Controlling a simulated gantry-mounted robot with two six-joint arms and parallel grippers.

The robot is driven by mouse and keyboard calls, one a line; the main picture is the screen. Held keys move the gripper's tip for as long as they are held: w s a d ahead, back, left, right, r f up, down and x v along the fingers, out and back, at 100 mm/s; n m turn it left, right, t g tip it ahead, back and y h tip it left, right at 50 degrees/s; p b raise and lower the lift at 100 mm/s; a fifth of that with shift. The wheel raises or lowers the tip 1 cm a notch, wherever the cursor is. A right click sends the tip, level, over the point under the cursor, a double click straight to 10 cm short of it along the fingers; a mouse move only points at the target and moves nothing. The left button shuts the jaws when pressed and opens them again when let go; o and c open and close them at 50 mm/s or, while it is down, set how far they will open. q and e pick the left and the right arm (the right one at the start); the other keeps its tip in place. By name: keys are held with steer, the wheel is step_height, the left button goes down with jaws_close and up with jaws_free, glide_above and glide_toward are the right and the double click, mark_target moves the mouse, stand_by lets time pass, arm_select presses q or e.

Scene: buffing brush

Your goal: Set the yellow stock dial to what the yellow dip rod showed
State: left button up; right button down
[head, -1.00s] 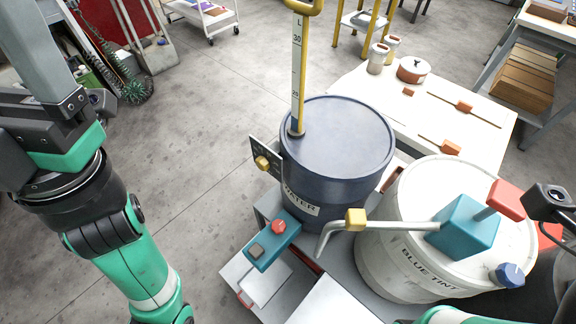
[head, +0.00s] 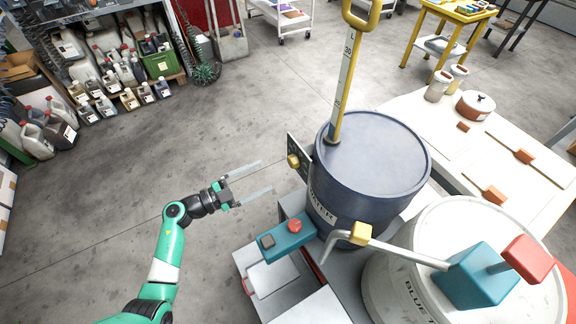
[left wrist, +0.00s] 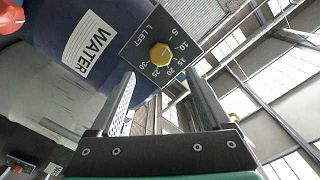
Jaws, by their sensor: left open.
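The yellow stock dial (head: 293,161) is a knob on a dark plate on the side of the blue WATER drum (head: 374,165). In the left wrist view the yellow dial (left wrist: 161,55) sits on a plate marked "L LEFT", with numbers from 5 to 30 around it. I cannot tell for sure where its pointer stands. The yellow dip rod (head: 345,86) stands upright in the drum lid, its scale showing "L" and 30; the lower marks are too small to read. My left gripper (head: 267,176) is open and empty, its fingers pointing at the dial from a short distance. My right gripper is out of view.
A teal box with a red button (head: 294,226) sits below the dial. The white BLUE TINT drum (head: 384,270) with a yellow-banded spout stands at the right. A white table (head: 490,137) with pots is behind. Floor left of the drum is clear.

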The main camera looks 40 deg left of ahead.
mark_target(290, 163)
arm_select(q)
steer(key=b+x, duration=0.3)
steer(key=x, duration=0.5)
steer(key=shift+w+d+f, duration=0.1)
steer(key=shift+w+f, duration=0.05)
steer(key=shift+w, duration=0.2)
steer(key=shift+w+d+b, duration=0.1)
steer(key=shift+w+b, duration=0.2)
steer(key=shift+w, duration=0.1)
steer(key=shift+r, duration=0.2)
jaws_close()
